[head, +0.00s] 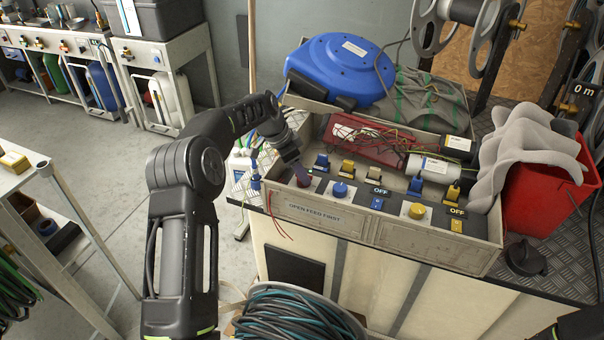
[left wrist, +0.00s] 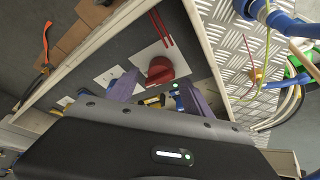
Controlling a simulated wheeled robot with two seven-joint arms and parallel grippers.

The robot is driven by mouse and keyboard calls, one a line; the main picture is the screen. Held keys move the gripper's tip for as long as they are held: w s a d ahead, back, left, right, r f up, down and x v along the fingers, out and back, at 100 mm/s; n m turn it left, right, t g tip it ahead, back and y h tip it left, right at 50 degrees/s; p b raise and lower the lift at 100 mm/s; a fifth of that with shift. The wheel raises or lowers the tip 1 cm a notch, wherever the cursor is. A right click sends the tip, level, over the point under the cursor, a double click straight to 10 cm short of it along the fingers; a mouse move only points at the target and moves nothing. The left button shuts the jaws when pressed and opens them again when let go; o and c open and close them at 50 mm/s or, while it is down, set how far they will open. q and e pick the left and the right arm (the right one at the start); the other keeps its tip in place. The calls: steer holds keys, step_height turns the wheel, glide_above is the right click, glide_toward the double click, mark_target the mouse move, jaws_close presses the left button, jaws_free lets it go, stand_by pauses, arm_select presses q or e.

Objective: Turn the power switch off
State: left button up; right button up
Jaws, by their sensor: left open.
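An open grey switch box (head: 314,215) marked "OPEN FEED FIRST" stands on the bench in the head view. A red rotary knob (head: 303,181) sits at its left end; in the left wrist view the red knob (left wrist: 160,70) is on a white plate. My left gripper (head: 294,170) is over this end of the box, partly hiding the knob. In the left wrist view its purple fingers (left wrist: 160,92) are open and empty, with the red knob just beyond, between them. No label names the power switch.
Blue (head: 341,190) and yellow (head: 418,210) round knobs and several toggles share the box. Loose wires and a red block (head: 355,138) lie behind. A blue reel (head: 341,68) stands at the back, a red bin (head: 545,195) at right, a hose coil (head: 290,318) below.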

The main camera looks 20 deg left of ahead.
arm_select(q)
steer(key=shift+x, duration=1.35)
jaws_close()
